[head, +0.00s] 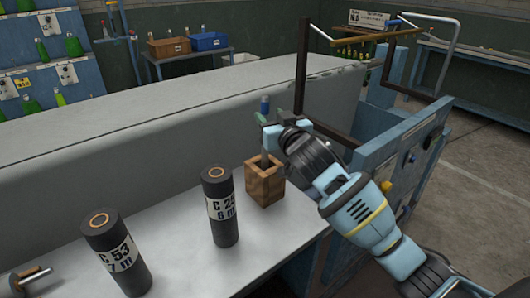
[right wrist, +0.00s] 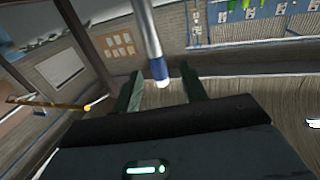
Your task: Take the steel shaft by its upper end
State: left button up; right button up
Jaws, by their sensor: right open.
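The steel shaft (head: 264,152) stands upright in a square wooden holder (head: 266,186) on the bench; its lower end is hidden inside. Its upper end has a blue cap (head: 265,104). My right gripper (head: 268,122) is at the shaft's upper part, just below the cap in the head view. In the right wrist view the grey shaft (right wrist: 148,35) and its blue cap (right wrist: 160,74) show between the two spread fingers of the right gripper (right wrist: 161,90), with a gap on both sides. My left gripper is not in view.
A metal and wood piece (head: 25,278) lies at the lower left. A long grey raised block (head: 150,130) runs behind. A dark post (head: 301,75) rises near my gripper.

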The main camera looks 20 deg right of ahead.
aim_at(267, 112)
jog(key=shift+w+f, duration=0.2)
jog(key=shift+w, duration=2.4)
grip_shut()
